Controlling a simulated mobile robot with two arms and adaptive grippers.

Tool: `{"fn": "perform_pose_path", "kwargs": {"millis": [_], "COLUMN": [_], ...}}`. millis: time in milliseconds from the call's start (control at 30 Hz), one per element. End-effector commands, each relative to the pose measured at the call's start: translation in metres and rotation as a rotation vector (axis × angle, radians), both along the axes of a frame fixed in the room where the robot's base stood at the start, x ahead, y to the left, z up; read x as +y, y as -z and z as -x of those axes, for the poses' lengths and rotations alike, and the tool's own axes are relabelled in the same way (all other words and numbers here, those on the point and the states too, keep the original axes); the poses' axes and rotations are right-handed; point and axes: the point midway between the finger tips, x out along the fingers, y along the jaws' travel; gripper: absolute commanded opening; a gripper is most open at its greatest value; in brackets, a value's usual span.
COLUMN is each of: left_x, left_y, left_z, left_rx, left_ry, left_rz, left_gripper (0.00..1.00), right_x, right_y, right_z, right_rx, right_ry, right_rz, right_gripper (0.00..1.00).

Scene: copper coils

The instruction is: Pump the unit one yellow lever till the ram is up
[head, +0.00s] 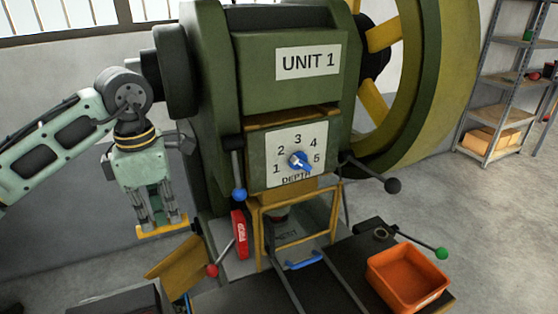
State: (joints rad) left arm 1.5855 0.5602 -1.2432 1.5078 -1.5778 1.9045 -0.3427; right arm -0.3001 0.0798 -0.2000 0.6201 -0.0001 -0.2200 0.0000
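The Unit 1 press (290,85) is a green machine with a "UNIT 1" label and a depth dial (298,160) with a blue knob. My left gripper (162,222) hangs fingers-down to the left of the press. A short yellow bar (162,232) lies across its fingertips; I cannot tell whether it is the yellow lever's handle, or whether the fingers are closed on it. No other yellow lever is clear. The ram is not clearly visible behind the yellow guard frame (262,235) below the dial. My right gripper is not in view.
Levers with blue (239,194), red (212,270), black (393,185) and green (442,252) knobs stick out around the press. An orange bin (408,276) stands at the front right. A yellow-spoked flywheel (430,80) is at the back right. A shelf (490,155) stands beyond clear floor.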

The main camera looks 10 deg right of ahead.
Motion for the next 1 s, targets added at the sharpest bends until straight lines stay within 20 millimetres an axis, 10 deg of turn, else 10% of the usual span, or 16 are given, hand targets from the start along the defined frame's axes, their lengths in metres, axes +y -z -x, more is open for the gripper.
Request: {"fn": "perform_pose_path", "kwargs": {"millis": [1000], "left_x": [-0.007], "left_y": [-0.069], "left_z": [0.026], "left_rx": [0.000], "left_ry": [-0.002], "left_rz": [-0.001], "left_gripper": [0.00], "right_x": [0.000], "right_y": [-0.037], "right_z": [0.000], "right_rx": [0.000], "right_ry": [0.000], "right_rz": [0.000], "right_gripper": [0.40]}}
